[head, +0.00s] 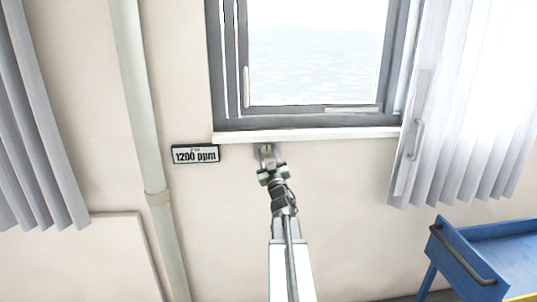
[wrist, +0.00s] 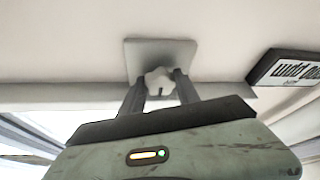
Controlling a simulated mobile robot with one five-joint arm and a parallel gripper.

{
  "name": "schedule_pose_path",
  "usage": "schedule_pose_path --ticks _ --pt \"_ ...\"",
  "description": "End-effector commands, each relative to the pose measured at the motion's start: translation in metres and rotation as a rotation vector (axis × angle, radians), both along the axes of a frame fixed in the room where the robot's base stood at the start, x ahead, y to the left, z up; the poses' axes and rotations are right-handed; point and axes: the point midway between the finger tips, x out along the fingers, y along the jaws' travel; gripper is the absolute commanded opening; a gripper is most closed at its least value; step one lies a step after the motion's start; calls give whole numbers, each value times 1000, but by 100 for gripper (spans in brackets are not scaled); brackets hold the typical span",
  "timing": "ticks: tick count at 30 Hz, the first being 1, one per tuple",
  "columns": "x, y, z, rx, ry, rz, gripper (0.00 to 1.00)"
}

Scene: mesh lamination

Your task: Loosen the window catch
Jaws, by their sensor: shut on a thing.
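A pale lobed knob (wrist: 159,78) sits on a square grey plate (wrist: 145,50) fixed to the wall just under the window sill; I take it to be the window catch. My gripper (wrist: 160,86) is shut on the knob, one dark finger at each side of it. In the head view my gripper (head: 267,164) reaches up to the plate below the sill and hides most of the knob. The window (head: 318,55) has a grey frame and a pale upright handle (head: 245,87) on its left side.
A "1200 ppm" display (head: 195,154) hangs on the wall just left of my gripper. A pipe (head: 143,110) runs down farther left. Curtains (head: 470,100) hang at both sides. A blue cart (head: 480,255) stands at the lower right.

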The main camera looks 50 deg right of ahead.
Motion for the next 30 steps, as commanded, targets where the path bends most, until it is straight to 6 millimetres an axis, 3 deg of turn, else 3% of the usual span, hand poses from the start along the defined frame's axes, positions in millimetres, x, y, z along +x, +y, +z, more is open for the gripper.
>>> schedule_pose_path --ticks 9,10,12,23,30 --pt "-1 -1 0 -23 20 -1 0" --pt "-1 -1 0 -23 20 -1 41" --pt "-1 -1 0 -23 20 -1 60" --pt "-3 0 -1 -22 19 -1 60" --pt "-30 18 -16 -22 19 -2 60"
